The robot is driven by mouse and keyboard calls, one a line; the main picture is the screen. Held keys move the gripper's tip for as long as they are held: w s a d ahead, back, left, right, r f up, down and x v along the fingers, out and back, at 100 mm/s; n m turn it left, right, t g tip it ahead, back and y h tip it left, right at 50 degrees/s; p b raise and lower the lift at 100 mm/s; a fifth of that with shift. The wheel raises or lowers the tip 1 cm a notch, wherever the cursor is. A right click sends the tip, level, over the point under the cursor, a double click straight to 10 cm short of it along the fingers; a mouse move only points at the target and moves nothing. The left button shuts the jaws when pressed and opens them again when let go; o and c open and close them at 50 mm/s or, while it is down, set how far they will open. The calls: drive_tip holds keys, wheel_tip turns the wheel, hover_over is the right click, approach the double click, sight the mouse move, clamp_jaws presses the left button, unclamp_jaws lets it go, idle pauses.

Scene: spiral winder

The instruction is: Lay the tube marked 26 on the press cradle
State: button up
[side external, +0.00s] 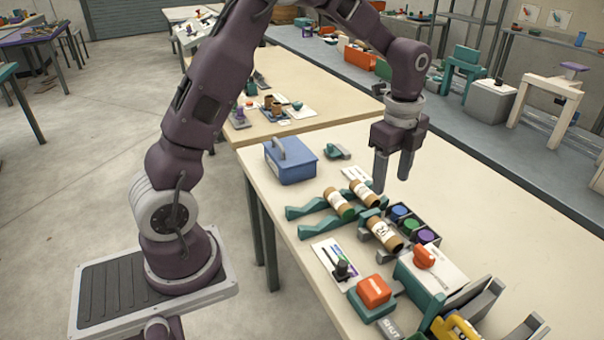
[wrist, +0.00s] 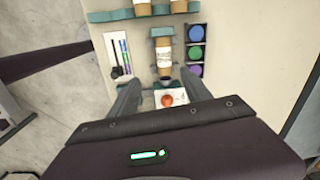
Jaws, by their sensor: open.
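A brown tube (side external: 384,234) with a white label that appears to read 26 lies on a small teal-and-grey cradle (side external: 369,215). The tube also shows in the wrist view (wrist: 164,62), with its cradle (wrist: 162,32) at its far end. Two more brown tubes (side external: 339,203) (side external: 365,193) with pale labels lie across a wavy teal rack (side external: 306,210) behind it. My gripper (side external: 392,181) is open and empty, fingers pointing down, raised above the table and apart from the tubes. In the wrist view the labelled tube lies ahead, between the lines of the two fingers.
A dark tray (side external: 413,225) with green, blue and purple round pieces stands right of the labelled tube. A blue box (side external: 291,160) stands at the back left.

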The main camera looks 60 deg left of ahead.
drive_tip(key=s+d+r+n+t, duration=0.2)
drive_tip(key=s+r+n, duration=0.3)
drive_tip(key=s+r, duration=0.45)
drive_tip(key=s+d+r+n+t, duration=0.1)
drive_tip(key=s+n, duration=0.4)
drive_tip(key=s, duration=0.4)
drive_tip(key=s+d+r+n+t, duration=0.1)
drive_tip(key=s+n+t, duration=0.1)
drive_tip(key=s+n, duration=0.4)
drive_tip(key=s, duration=0.3)
drive_tip(key=shift+r, duration=0.2)
